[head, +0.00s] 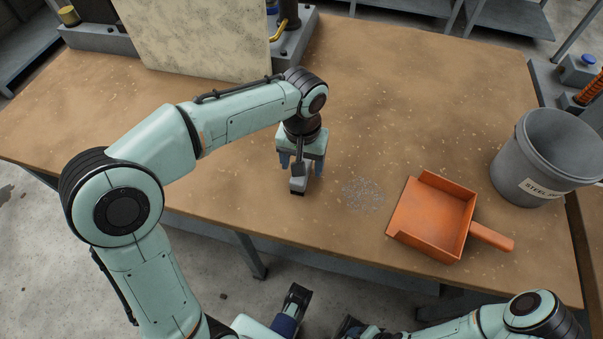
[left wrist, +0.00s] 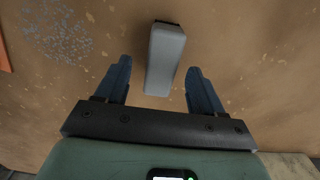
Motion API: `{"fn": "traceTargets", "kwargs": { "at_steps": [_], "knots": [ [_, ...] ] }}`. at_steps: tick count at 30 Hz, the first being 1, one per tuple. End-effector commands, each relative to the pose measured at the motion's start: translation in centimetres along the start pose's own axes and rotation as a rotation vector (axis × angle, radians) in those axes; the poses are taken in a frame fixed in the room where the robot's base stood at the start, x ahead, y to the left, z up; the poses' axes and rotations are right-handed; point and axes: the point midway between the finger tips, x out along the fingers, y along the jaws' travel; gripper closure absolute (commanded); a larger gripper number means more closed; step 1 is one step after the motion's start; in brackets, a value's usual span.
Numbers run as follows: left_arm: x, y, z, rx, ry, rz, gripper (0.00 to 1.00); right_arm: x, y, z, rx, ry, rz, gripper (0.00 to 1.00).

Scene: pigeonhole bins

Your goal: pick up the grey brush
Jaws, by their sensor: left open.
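The grey brush (head: 298,184) lies on the brown workbench near its front edge, partly hidden under my left gripper in the head view. My left gripper (head: 301,170) points down over it with its blue fingers apart. In the left wrist view the brush, a light grey block with a dark far end (left wrist: 166,58), shows between the open fingers of the gripper (left wrist: 158,75), with a gap on each side. The brush looks unheld. My right arm (head: 480,322) shows at the bottom edge, and its jaws cannot be made out clearly.
A patch of grey shavings (head: 363,195) lies right of the brush. An orange dustpan (head: 432,215) is further right, then a grey bucket (head: 535,150). A speckled panel (head: 200,40) stands at the back. The bench (head: 420,90) behind the dustpan is clear.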

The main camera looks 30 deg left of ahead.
Motion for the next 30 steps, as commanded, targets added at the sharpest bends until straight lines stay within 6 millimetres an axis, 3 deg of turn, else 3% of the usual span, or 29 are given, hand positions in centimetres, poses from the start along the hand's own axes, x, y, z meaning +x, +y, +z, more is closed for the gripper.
{"fn": "traceTargets", "kwargs": {
  "at_steps": [7,16,17,21,22,30],
  "knots": [
    [3.8,-0.2,0.3,0.000,-0.003,-0.002,0.32,0.8,0.1,-0.4,-0.001,0.011,-0.003,0.36],
    [4.3,-0.2,0.3,0.000,-0.001,-0.001,0.32,0.8,0.1,-0.5,-0.002,0.013,-0.003,0.36],
    [4.3,-0.2,0.3,0.000,-0.001,-0.001,0.35,0.8,0.1,-0.5,-0.002,0.013,-0.003,0.36],
    [4.3,-0.2,0.2,0.000,-0.001,-0.001,0.81,0.8,0.1,-0.5,-0.002,0.013,-0.003,0.36],
    [4.3,-0.2,0.2,0.000,-0.001,0.000,0.88,0.8,0.1,-0.5,-0.002,0.013,-0.003,0.36],
    [4.2,-0.2,0.2,0.000,-0.001,0.000,0.88,0.8,0.1,-0.5,-0.001,0.013,-0.003,0.36]
  ]
}}
